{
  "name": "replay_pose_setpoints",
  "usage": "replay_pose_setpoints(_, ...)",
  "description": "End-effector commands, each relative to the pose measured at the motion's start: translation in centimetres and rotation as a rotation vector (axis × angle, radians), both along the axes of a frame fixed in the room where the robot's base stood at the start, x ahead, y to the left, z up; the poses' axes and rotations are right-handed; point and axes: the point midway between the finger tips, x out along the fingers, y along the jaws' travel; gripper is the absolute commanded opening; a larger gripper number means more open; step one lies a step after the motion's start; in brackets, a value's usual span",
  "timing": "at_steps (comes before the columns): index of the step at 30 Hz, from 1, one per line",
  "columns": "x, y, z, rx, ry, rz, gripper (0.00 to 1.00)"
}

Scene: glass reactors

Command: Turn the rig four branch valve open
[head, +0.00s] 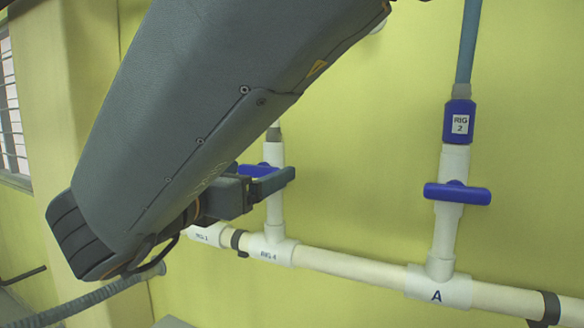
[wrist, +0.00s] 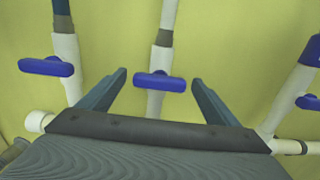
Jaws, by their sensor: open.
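The rig four branch valve has a blue bar handle (head: 257,170), set crosswise on a white upright pipe (head: 274,212) above the tee labelled RIG 4 (head: 268,253). My gripper (head: 268,182) is in front of this handle and hides part of it in the head view. In the wrist view my gripper (wrist: 159,78) is open, with one finger on each side of the blue handle (wrist: 160,82). The handle lies level between the fingertips, with gaps at both ends. I cannot tell how deep the fingers reach around it.
Another blue crosswise handle (head: 457,194) is on the right branch, above the tee marked A (head: 436,290) and below a coupling tagged RIG 2 (head: 460,123). A third handle (wrist: 46,67) is left in the wrist view. A white header pipe (head: 350,268) runs below; the yellow wall is behind.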

Motion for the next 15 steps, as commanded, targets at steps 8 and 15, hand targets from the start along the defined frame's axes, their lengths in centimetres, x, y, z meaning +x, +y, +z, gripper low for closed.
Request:
replay_pose_setpoints(8, -0.01, 0.04, -0.02, 0.0, 0.0, 0.001, 0.73)
replay_pose_setpoints(15, -0.01, 0.04, 0.0, 0.0, 0.0, 0.001, 0.43)
